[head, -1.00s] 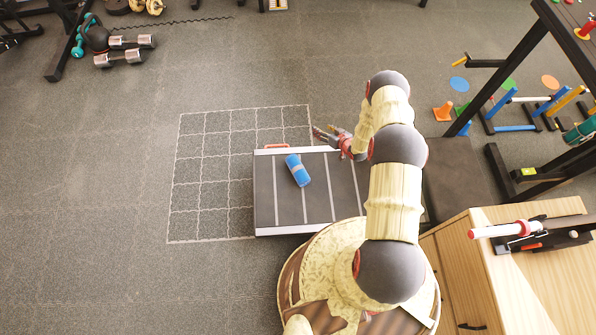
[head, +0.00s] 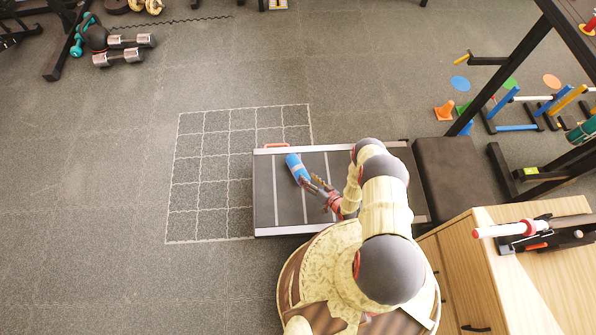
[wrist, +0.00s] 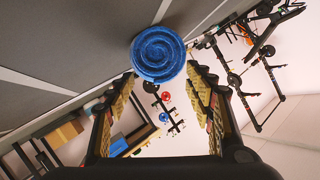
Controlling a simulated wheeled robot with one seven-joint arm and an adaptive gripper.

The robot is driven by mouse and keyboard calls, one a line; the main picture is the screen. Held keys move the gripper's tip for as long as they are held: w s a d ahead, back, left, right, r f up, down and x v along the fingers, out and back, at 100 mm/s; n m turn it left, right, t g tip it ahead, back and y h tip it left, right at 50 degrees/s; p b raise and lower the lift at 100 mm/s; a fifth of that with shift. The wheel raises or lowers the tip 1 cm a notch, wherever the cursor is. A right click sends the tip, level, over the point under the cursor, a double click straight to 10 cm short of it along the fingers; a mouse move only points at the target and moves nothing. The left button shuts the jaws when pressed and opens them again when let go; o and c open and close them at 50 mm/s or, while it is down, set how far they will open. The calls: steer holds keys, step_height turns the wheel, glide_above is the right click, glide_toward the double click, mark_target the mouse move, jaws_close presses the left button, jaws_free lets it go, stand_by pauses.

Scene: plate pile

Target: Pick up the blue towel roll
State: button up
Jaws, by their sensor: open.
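The blue towel roll (head: 296,166) lies on the dark ramp-like platform (head: 265,205) with pale stripes, left of its middle. In the wrist view its spiral end (wrist: 158,54) faces the camera, in line with the gap between the fingers. My gripper (head: 310,184) is at the roll's lower right end in the head view and hides part of it. In the wrist view my gripper (wrist: 158,92) is open, with one padded finger on each side and nothing held. I cannot tell whether a fingertip touches the roll.
A wooden cabinet (head: 540,290) with a white and black device on top stands at the lower right. A black bench (head: 455,175) and rack stand right of the platform. Dumbbells (head: 120,57) lie at the upper left. The floor left of the platform is clear.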

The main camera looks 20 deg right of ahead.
mark_target(299, 170)
steer(key=b+x, duration=0.3)
steer(key=x, duration=0.5)
steer(key=shift+w+f, duration=0.15)
steer(key=shift+c, duration=1.3)
steer(key=c, duration=0.7)
